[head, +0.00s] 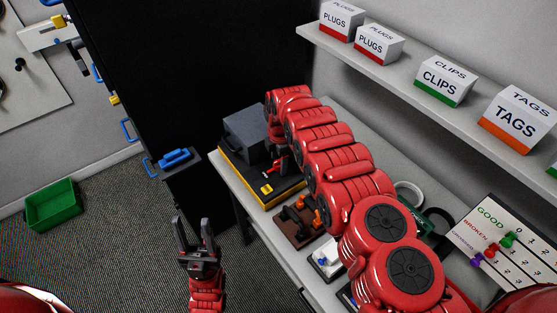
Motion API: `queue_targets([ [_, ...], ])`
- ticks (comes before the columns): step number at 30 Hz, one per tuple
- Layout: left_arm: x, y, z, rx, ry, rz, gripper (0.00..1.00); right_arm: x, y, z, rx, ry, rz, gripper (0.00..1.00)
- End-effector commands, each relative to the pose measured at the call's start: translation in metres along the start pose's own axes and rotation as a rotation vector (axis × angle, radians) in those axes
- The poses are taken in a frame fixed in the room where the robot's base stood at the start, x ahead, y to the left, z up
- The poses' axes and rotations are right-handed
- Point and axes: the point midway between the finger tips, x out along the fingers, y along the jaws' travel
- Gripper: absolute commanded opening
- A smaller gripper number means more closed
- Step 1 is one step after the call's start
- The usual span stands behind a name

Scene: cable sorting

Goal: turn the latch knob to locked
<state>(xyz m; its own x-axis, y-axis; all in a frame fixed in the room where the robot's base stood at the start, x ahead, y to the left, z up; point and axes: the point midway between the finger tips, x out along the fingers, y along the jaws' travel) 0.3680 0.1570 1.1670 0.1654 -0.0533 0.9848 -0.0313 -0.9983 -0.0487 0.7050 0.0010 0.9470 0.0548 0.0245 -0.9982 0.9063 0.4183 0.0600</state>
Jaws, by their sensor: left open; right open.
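A grey box (245,132) sits on a black base with yellow edging (236,178) at the table's far left corner. My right gripper (274,166) points down close beside the box's right side. It is open, and its fingers are small and partly hidden by my arm. A small red piece shows at its fingertips; I cannot tell whether this is the latch knob or part of the gripper. A yellow tag (266,189) is on the base's front. My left gripper (194,222) is open and empty, over the floor left of the table.
A brown board with orange pegs (297,222) is in front of the base. A black cabinet with a blue-handled bracket (175,158) stands left of it. A shelf (400,75) with labelled boxes runs along the wall. A green bin (53,204) is on the floor.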

Motion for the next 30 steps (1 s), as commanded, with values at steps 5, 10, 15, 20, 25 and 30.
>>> queue_targets([
  [5, 0.0, 0.0, 0.0, 0.0, 0.0, 0.0, 0.5, 0.0, 0.0, 0.0, 0.0, 0.0, 0.0, 0.61],
  [10, 0.0, 0.0, 0.0, 0.0, 0.0, 0.0, 0.5, 0.0, 0.0, 0.0, 0.0, 0.0, 0.0, 0.3],
  [15, 0.0, 0.0, 0.0, 0.0, 0.0, 0.0, 0.5, 0.0, 0.0, 0.0, 0.0, 0.0, -0.001, 0.0],
  [20, 0.0, 0.0, 0.0, 0.0, 0.0, 0.0, 0.5, 0.0, 0.0, 0.0, 0.001, 0.0, 0.0, 0.0],
  [25, -0.004, 0.0, 0.001, 0.0, 0.0, 0.0, 0.5, 0.001, 0.0, 0.0, 0.026, -0.001, 0.0, 0.0],
  [30, -0.013, 0.001, 0.002, 0.0, 0.0, 0.0, 0.5, 0.003, -0.001, -0.001, 0.098, -0.006, -0.002, 0.0],
])
